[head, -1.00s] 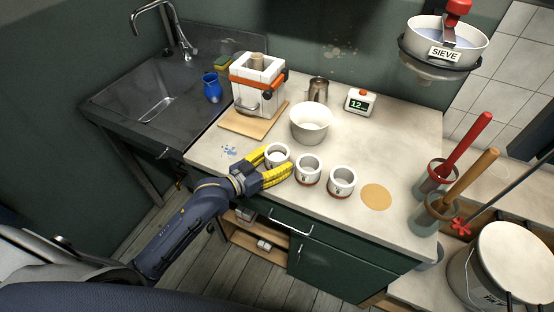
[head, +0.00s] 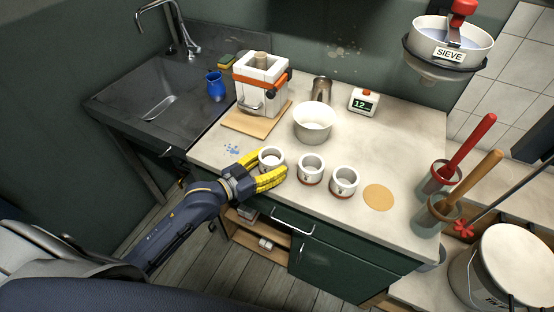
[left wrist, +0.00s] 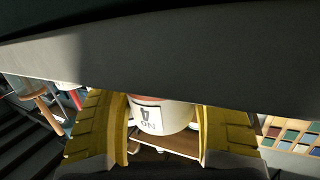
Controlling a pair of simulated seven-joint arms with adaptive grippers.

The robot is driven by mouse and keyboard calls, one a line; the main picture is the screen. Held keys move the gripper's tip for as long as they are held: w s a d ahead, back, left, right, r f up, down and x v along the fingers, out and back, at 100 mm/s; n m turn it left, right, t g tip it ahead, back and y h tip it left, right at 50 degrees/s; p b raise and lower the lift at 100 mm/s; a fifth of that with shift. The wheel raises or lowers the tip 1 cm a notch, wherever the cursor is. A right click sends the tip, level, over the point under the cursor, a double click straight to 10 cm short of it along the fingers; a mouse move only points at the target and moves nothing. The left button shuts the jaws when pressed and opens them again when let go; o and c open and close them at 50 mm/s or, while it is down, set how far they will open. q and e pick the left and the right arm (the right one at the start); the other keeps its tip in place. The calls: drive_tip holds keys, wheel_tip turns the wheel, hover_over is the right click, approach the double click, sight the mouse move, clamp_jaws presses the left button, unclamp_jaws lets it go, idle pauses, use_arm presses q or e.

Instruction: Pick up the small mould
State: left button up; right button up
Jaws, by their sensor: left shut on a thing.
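My left gripper (head: 264,174) has yellow fingers and is shut on a small white mould (head: 271,156), the leftmost of three at the counter's front edge. The fingers lie on either side of it and hide part of its wall. The left wrist view shows this mould (left wrist: 163,117) between the yellow fingers, with an upside-down "NO 4" label. Two similar moulds with reddish bases, the middle one (head: 311,168) and the right one (head: 344,181), stand to its right. I cannot tell whether the held mould is clear of the counter. My right gripper is not in view.
A white bowl (head: 313,122) and a metal cup (head: 321,89) stand behind the moulds. A larger strapped mould (head: 261,83) sits on a wooden board at back left. A tan disc (head: 379,198) lies to the right.

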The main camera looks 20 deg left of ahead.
use_arm(q)
drive_tip(key=f+v, duration=0.2)
drive_tip(key=v, duration=1.2)
drive_tip(key=shift+s, duration=0.2)
drive_tip(key=shift+a, duration=0.2)
